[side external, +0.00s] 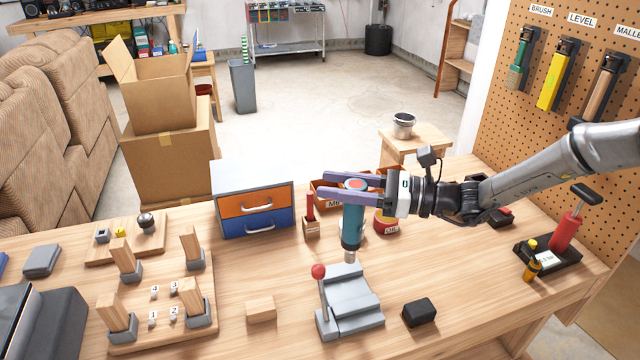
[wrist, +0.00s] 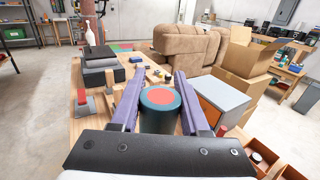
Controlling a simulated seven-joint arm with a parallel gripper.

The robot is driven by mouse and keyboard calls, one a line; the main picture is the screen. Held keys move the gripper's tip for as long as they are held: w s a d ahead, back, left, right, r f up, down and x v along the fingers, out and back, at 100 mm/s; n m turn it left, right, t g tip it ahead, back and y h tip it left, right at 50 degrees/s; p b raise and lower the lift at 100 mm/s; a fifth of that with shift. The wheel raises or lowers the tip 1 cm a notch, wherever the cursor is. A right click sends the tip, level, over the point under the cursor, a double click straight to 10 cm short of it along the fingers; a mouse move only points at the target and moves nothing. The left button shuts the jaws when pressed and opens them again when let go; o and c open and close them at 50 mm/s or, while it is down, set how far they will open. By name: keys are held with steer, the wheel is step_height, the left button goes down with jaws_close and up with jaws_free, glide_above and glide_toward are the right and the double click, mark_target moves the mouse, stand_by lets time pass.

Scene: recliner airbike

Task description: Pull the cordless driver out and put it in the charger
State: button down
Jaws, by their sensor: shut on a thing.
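The cordless driver (side external: 352,222) is a teal upright cylinder with a red disc on top and a grey tip pointing down. My gripper (side external: 355,188) is shut on its upper part, with a purple finger on each side. In the wrist view the driver's red and teal top (wrist: 160,98) shows between the fingers. The tip is over or just behind a grey clamp-like block (side external: 350,300) with a red-knobbed lever; I cannot tell if they touch. No thing is clearly marked as the charger.
A grey drawer unit (side external: 252,200) stands to the left, with bins and a red can (side external: 386,222) close behind the driver. A small black block (side external: 419,312) lies at front right. A black stand (side external: 548,255) holds red and yellow tools. A wooden block (side external: 261,309) lies in front.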

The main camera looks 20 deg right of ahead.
steer(key=w+d+r+m+t+h, duration=0.2)
steer(key=w+d+r+t, duration=0.1)
steer(key=w+d, duration=0.7)
steer(key=w+d+r+m+t+h, duration=0.2)
steer(key=w+d, duration=0.7)
steer(key=d, duration=0.2)
steer(key=w+d+f+m+t+h, duration=0.1)
steer(key=d+m+h, duration=0.1)
steer(key=d, duration=1.3)
steer(key=w+d+f+m+t+h, duration=0.1)
steer(key=d+h, duration=0.4)
steer(key=d, duration=1.1)
steer(key=shift+w+f+m+t, duration=0.35)
steer(key=shift+m+t, duration=0.35)
steer(key=shift+m, duration=0.3)
steer(key=shift+s+d, duration=0.1)
steer(key=shift+f, duration=0.1)
